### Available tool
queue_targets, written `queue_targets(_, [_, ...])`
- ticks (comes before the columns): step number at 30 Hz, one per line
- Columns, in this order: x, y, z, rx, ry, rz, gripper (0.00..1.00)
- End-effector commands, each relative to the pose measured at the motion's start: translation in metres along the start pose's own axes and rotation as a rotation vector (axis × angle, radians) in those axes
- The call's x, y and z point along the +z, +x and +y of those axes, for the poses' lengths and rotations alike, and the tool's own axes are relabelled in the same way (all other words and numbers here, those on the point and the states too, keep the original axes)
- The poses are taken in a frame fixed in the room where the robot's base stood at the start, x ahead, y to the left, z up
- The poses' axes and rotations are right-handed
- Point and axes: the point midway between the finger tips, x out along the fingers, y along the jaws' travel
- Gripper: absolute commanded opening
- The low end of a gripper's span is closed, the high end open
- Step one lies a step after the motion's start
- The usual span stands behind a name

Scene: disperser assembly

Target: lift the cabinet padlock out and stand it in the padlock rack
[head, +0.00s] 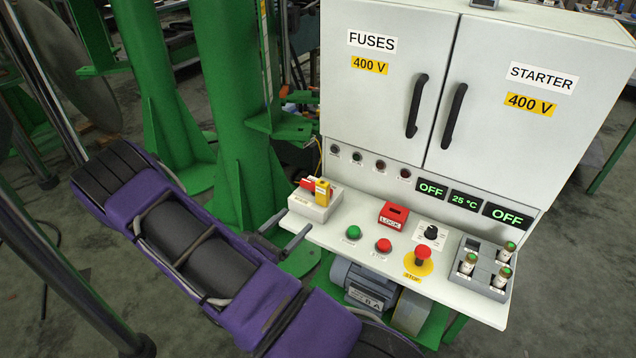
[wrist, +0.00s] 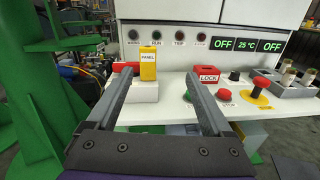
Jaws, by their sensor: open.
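A yellow block labelled PANEL (head: 322,191), which looks like the padlock, stands upright in a white box (head: 310,209) at the shelf's left end, beside a red handle (head: 307,183). It also shows in the wrist view (wrist: 148,66). A red block labelled LOCK (head: 393,213) with a dark slot on top, seemingly the rack, sits right of it; it shows in the wrist view (wrist: 207,75) too. My gripper (head: 298,219) is open and empty, just in front of the white box. In the wrist view its fingers (wrist: 160,75) frame the yellow block, which is nearer the left finger.
The shelf (head: 350,228) also bears green and red buttons, a black knob (head: 432,232), a red stop button (head: 422,255) and a grey fuse holder (head: 482,268). The cabinet (head: 430,120) rises behind. Green columns (head: 235,110) stand to the left.

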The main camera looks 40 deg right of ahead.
Motion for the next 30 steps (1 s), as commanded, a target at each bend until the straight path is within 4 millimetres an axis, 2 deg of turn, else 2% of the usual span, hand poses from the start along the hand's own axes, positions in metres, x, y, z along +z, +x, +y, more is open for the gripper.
queue_targets(4, [-0.013, 0.000, 0.005, 0.070, -0.055, 0.008, 0.85])
queue_targets(7, [-0.015, 0.010, 0.006, 0.078, -0.060, 0.008, 0.85])
queue_targets(21, [-0.014, 0.105, 0.014, 0.075, -0.057, 0.007, 0.85])
queue_targets(30, [-0.013, 0.129, 0.017, 0.076, -0.057, 0.007, 0.85])
